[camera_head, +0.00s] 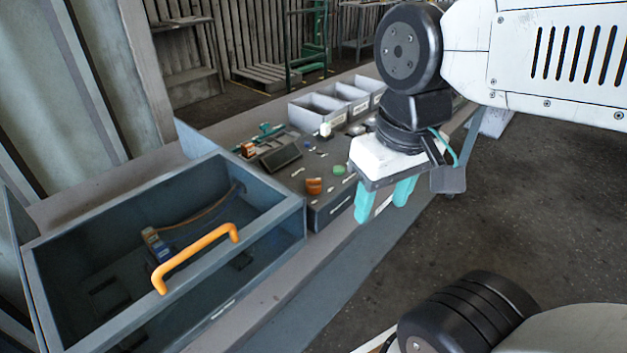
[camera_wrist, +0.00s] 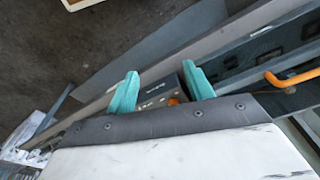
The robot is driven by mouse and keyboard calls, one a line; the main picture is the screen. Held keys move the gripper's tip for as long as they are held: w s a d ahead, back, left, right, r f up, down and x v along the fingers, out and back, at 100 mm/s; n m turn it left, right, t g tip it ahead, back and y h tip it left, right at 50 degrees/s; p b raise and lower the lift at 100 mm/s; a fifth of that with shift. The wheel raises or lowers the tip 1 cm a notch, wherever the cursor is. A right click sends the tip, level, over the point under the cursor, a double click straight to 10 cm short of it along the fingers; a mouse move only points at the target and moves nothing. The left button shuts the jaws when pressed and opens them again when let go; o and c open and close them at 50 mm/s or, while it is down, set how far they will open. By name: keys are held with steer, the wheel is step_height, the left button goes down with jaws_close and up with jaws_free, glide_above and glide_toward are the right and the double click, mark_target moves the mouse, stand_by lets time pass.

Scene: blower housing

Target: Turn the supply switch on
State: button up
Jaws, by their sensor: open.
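A dark control panel (camera_head: 322,162) on the bench carries several small parts. Among them are an orange part (camera_head: 313,186) near its front edge, a green button-like part (camera_head: 339,170), and another orange part (camera_head: 248,149) at its back left. I cannot tell which one is the supply switch, or its position. My gripper (camera_head: 384,203), with teal fingers, is open and empty, to the right of and above the panel's front edge. In the wrist view my gripper (camera_wrist: 160,80) has part of the panel (camera_wrist: 152,95) showing between its fingers.
An open grey housing box (camera_head: 255,238) with an orange handle (camera_head: 195,258) stands left of the panel. Inside lie a cable and a small blue part (camera_head: 160,248). Grey bins (camera_head: 318,112) stand behind the panel. The floor (camera_head: 500,225) right of the bench is clear.

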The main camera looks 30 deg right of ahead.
steer(key=w+n+g+h, duration=0.2)
steer(key=w+n, duration=0.5)
steer(key=w, duration=0.5)
steer(key=n+g+h, duration=0.1)
steer(key=n+h, duration=0.1)
steer(key=n, duration=0.4)
glide_toward(312, 179)
step_height(312, 179, down, 2)
steer(key=x, duration=0.7)
steer(key=shift+s+d, duration=0.15)
steer(key=shift+d, duration=0.2)
steer(key=c, duration=1)
